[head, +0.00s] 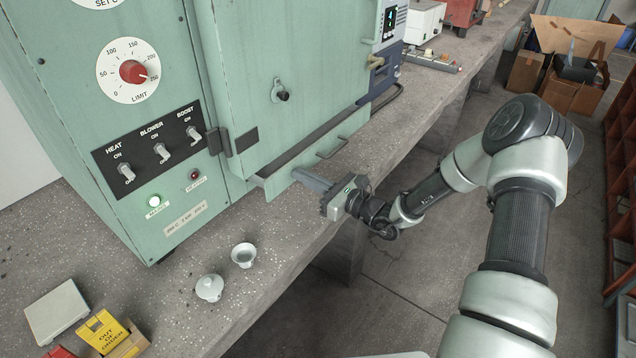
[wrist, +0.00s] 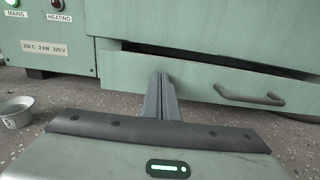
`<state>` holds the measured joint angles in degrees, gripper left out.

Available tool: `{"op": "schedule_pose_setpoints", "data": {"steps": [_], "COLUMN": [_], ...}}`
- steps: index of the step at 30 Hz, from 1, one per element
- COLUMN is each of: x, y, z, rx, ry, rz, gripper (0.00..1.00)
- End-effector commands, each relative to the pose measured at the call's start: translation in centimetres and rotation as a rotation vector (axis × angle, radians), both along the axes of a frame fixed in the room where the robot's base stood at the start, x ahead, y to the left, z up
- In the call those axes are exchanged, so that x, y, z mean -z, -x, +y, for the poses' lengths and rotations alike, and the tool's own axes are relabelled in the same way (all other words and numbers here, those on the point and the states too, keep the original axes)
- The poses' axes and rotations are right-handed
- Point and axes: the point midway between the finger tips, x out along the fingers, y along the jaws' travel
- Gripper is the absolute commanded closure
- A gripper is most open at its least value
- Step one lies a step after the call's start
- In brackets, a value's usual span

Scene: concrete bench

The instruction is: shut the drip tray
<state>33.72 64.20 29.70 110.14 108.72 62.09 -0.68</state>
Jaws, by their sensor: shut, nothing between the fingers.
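The drip tray (head: 315,155) is a pale green drawer at the foot of the green oven, below its door. It stands a little way out, with a dark gap along its top edge. In the wrist view the tray front (wrist: 195,88) crosses the picture, with its bar handle (wrist: 250,97) on the right. My gripper (head: 298,174) is shut and empty. Its fingertips (wrist: 160,77) point at the left part of the tray front, left of the handle. They are at or very near the front; I cannot tell if they touch.
The oven door (head: 290,80) is closed above the tray. A small white bowl (head: 243,255) and a lidded white pot (head: 209,288) stand on the bench at the near left. The concrete around the tray front is clear.

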Motion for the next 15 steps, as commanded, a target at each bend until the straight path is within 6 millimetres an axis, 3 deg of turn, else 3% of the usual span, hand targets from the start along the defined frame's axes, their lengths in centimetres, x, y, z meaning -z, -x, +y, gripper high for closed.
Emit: {"op": "schedule_pose_setpoints", "data": {"steps": [1, 6, 15], "x": [0.0, 0.0, 0.0], "y": [-0.9, -3.4, -5.5], "z": [1.3, 4.1, 6.5], "rx": [-0.005, -0.002, 0.000], "ry": [-0.003, -0.002, -0.001], "rz": [-0.003, -0.002, -0.001], "gripper": [1.00, 1.00, 1.00]}}
